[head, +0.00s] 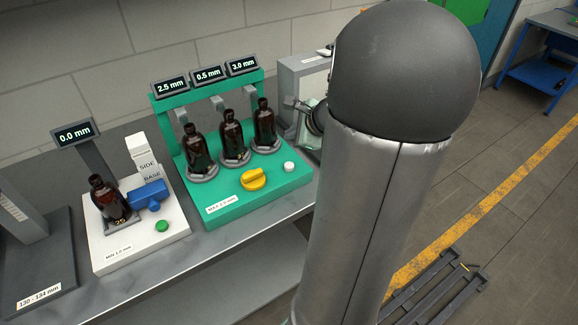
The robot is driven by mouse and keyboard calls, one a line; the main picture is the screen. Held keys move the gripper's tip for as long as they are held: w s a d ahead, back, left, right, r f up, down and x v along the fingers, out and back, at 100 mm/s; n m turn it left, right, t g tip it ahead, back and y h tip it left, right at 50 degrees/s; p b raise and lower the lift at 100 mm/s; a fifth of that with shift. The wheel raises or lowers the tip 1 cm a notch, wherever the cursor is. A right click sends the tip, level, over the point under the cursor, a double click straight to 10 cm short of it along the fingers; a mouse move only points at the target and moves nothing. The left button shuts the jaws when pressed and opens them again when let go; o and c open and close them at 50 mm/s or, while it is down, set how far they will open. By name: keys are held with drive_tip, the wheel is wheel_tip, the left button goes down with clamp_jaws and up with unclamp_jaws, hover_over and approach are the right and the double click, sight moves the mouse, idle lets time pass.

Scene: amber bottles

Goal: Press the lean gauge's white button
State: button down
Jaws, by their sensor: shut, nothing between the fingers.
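The green gauge (221,207) stands on the bench in the head view and holds three dark amber bottles (199,152) (233,139) (265,127) upright on grey round seats. Its displays (208,73) read 2.5 mm, 0.5 mm and 3.0 mm. The white button (289,167) is on its top face at the right, clear of anything touching it. A yellow knob (253,179) sits left of the button.
A white gauge (177,229) at left holds a tilted bottle (108,198), a blue part (149,193) and a green button (162,226); its display (75,134) reads 0.0 mm. A grey device (300,68) stands behind my arm, partly hidden. The bench's front strip is clear.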

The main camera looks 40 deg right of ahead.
sight(292, 167)
wheel_tip(292, 167, down, 8)
drive_tip(key=b, duration=0.6)
drive_tip(key=shift+r, duration=0.1)
idle(1.6)
drive_tip(key=shift+f+b, duration=0.4)
drive_tip(key=shift+b, duration=0.25)
drive_tip(key=shift+f+b, duration=0.5)
idle(0.3)
drive_tip(key=shift+r, duration=0.1)
drive_tip(key=shift+r+p, duration=0.7)
drive_tip(key=shift+r, duration=0.1)
wheel_tip(292, 167, up, 5)
drive_tip(key=p, duration=0.4)
drive_tip(key=shift+r, duration=0.1)
